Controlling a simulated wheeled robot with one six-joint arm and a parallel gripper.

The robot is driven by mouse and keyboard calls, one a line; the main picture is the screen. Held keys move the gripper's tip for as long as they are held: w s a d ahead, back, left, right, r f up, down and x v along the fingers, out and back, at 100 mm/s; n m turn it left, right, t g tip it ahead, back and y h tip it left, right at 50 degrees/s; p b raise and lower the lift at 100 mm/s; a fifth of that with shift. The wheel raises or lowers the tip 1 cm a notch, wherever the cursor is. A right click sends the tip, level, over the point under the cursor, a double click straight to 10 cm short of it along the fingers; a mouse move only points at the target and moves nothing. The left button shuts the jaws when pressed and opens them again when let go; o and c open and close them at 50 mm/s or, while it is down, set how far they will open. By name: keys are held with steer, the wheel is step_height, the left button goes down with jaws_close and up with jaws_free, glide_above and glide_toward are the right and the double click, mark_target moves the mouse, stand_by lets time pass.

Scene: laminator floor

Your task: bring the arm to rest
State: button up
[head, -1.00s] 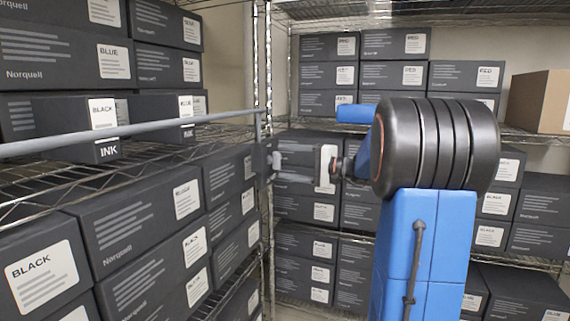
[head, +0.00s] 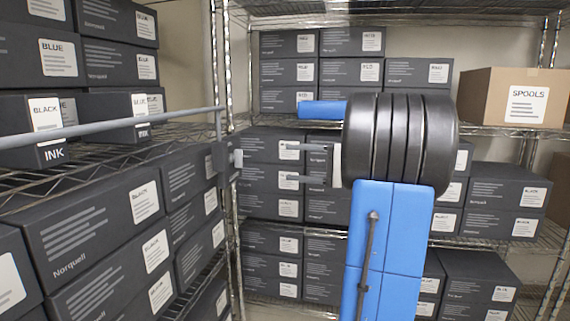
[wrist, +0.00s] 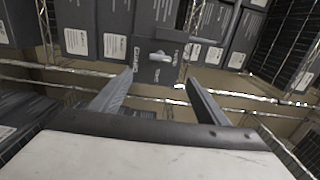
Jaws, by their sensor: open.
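My gripper (head: 290,164) is open and empty in the middle of the head view, its two grey fingers pointing left. A grey rail (head: 110,125) runs along the front of the left shelf and ends in a dark block (head: 222,160) with a small pale handle (head: 238,158). The fingertips are apart from this handle, a little to its right. In the wrist view my open gripper (wrist: 158,80) has nothing between its fingers, and the handle (wrist: 153,58) shows beyond them on the dark block.
Dark ink boxes fill the left wire shelf (head: 180,145) and the back rack (head: 300,225). A brown spools box (head: 514,97) stands on the rack at the right. A metal rack post (head: 227,60) stands close behind the dark block.

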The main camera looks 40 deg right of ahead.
steer(key=shift+s+d, duration=0.2)
steer(key=shift+s, duration=0.1)
stand_by(0.4)
steer(key=s+a+f+n+g+h, duration=0.1)
steer(key=s+a+f+g, duration=0.2)
steer(key=a, duration=0.6)
steer(key=s+a+f+n+g, duration=0.1)
steer(key=s+a+f+g, duration=0.15)
steer(key=a+f, duration=0.4)
steer(key=s+a+f+n+g+h, duration=0.1)
steer(key=s+a+f+g, duration=0.15)
steer(key=a, duration=0.75)
steer(key=s+a+f+n+h, duration=0.2)
steer(key=s+f+n+h, duration=0.1)
steer(key=s+f, duration=0.3)
steer(key=s+a+f+n+g+h, duration=0.1)
steer(key=s+f+n+h, duration=0.3)
steer(key=s, duration=0.7)
step_height(320, 180, down, 3)
steer(key=shift+s+a+r+h, duration=0.2)
steer(key=shift+a+h, duration=0.4)
steer(key=shift+h, duration=0.4)
